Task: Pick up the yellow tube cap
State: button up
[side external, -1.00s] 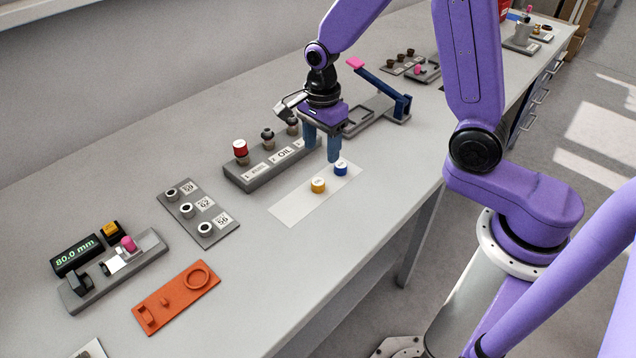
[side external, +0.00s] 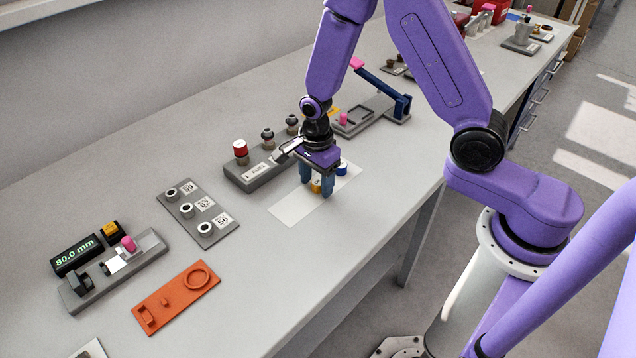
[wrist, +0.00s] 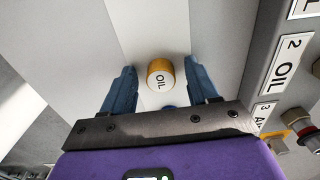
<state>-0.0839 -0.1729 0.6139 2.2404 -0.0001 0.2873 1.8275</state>
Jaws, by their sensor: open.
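In the side view the yellow cap (side external: 316,184) is partly hidden by my fingers. My gripper (side external: 316,190) is open with its blue fingers low over the mat, on either side of the cap. In the wrist view my gripper (wrist: 160,88) has its fingertips left and right of the cap, with gaps showing on both sides. The blue cap (side external: 342,167) stands just behind the yellow one; a sliver of it (wrist: 168,107) shows below the yellow cap in the wrist view.
A grey rack (side external: 250,175) with one red cap (side external: 240,148) and bare tube ends stands behind the mat. A plate of ring gauges (side external: 198,214), an orange tray (side external: 176,298) and a measuring device (side external: 112,272) lie to the left. The table's front is clear.

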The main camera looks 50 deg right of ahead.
aim_at(316, 182)
jog(key=shift+c, duration=0.2)
jog(key=c, duration=1)
jog(key=shift+r, duration=5)
